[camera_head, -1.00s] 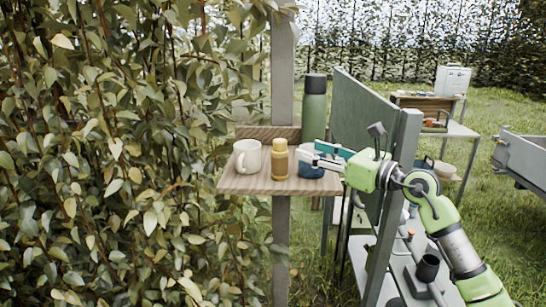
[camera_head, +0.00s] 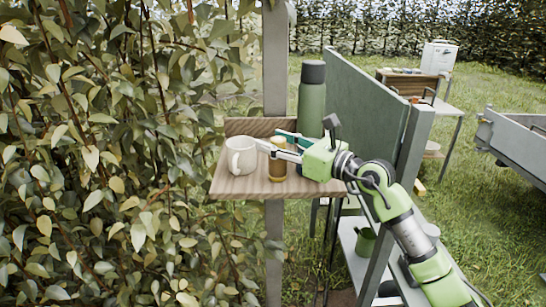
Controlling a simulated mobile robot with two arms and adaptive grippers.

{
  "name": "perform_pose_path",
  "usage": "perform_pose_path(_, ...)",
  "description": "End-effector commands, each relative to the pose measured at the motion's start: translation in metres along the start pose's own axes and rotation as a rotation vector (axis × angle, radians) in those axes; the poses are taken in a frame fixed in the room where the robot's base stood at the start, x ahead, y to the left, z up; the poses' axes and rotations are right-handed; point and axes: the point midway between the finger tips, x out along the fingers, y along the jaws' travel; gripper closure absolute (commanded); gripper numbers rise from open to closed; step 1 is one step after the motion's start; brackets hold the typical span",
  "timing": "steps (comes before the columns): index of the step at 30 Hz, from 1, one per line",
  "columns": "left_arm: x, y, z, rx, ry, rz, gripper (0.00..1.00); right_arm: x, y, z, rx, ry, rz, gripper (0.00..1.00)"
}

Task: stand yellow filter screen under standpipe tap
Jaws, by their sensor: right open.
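A small yellow cylinder (camera_head: 277,169), which may be the yellow filter screen, stands upright on a wooden shelf (camera_head: 235,188). My right gripper (camera_head: 272,141) reaches in from the right at the height of its upper part. The jaws are open, with the pale finger in front of the cylinder and the teal finger behind. The cylinder seems to be between them; I cannot tell whether they touch it. Its top is partly hidden by the fingers. I cannot make out a standpipe tap. My left gripper is not in view.
A cream mug (camera_head: 240,157) stands close left of the cylinder. A tall green bottle (camera_head: 311,102) stands behind my gripper. A green panel (camera_head: 365,112) rises to the right. A green cup (camera_head: 366,240) is on a lower shelf. Dense leaves fill the left.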

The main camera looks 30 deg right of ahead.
Motion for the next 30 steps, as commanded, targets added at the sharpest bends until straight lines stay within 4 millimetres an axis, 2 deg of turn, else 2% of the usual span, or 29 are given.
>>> perform_pose_path(1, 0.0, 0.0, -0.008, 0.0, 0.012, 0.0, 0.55, 0.0, 0.0, 0.0, 0.0, 0.0, 0.0, 0.55)
perform_pose_path(3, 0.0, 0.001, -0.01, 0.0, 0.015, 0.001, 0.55, 0.0, 0.0, 0.0, 0.0, 0.0, 0.0, 0.73)
perform_pose_path(6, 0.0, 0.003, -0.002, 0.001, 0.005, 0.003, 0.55, 0.0, 0.0, 0.0, 0.0, -0.001, 0.0, 0.99)
perform_pose_path(12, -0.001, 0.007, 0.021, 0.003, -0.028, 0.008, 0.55, 0.0, 0.0, 0.0, 0.0, 0.0, 0.0, 1.0)
perform_pose_path(20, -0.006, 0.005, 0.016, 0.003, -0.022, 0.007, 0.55, 0.0, 0.0, 0.006, -0.001, 0.003, 0.001, 1.0)
perform_pose_path(27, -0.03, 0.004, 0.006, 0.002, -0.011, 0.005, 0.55, 0.0, 0.0, 0.038, -0.002, 0.0, 0.0, 1.0)
perform_pose_path(30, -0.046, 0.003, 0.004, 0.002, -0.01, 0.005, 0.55, -0.015, 0.01, 0.06, -0.004, 0.0, 0.002, 1.0)
